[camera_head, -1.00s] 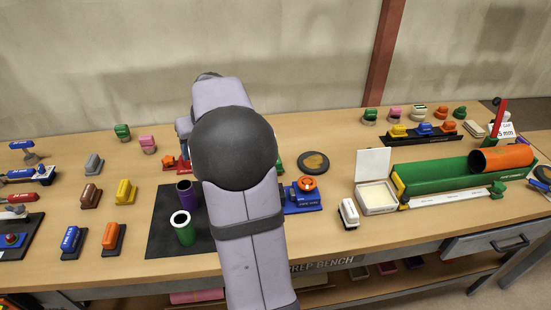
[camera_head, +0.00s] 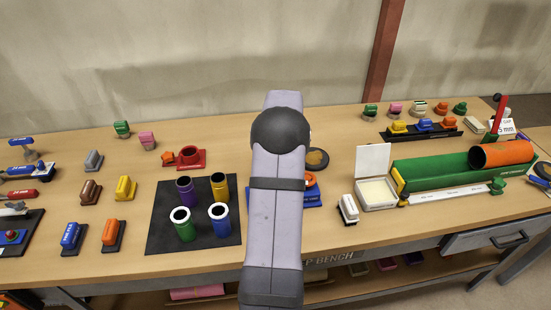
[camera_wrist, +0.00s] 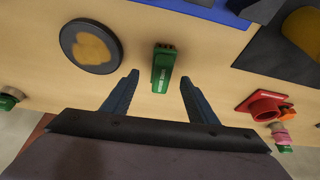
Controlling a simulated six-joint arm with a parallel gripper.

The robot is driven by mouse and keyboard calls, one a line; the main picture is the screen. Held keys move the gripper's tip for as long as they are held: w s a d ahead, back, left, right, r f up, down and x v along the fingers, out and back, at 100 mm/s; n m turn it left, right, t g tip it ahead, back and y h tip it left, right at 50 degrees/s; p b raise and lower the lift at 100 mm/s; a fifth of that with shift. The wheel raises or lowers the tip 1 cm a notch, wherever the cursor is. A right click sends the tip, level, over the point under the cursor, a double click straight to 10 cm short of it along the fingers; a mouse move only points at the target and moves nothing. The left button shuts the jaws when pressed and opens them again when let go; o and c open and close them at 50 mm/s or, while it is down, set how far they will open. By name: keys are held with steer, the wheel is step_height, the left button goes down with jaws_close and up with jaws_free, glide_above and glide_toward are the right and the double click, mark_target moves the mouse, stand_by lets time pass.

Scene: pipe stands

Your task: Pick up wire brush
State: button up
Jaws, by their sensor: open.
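In the wrist view, a small green item with a pale label and a brown bristle-like end looks like the wire brush (camera_wrist: 162,70). It lies on the bench, its long side running up and down the picture. My gripper (camera_wrist: 159,82) is open, with its two dark fingers apart on either side of the brush in the picture. Nothing is held. How far the fingertips are above the bench is hard to tell. In the head view my arm hides the brush and the gripper.
A dark disc with a tan patch (camera_wrist: 91,46) lies left of the brush in the wrist view. A red holder (camera_wrist: 266,106) is to the right. A blue stand (camera_wrist: 205,8) and a black mat (camera_wrist: 258,52) with cups lie beyond. Bare bench surrounds the brush.

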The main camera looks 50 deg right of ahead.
steer(key=shift+f, duration=0.1)
steer(key=shift+w+f+p, duration=0.2)
steer(key=shift+f+p, duration=0.1)
steer(key=shift+p, duration=0.2)
steer(key=shift+p+x, duration=0.9)
steer(key=shift+x, duration=1.25)
steer(key=shift+w+d+r, duration=0.1)
steer(key=c, duration=1.2)
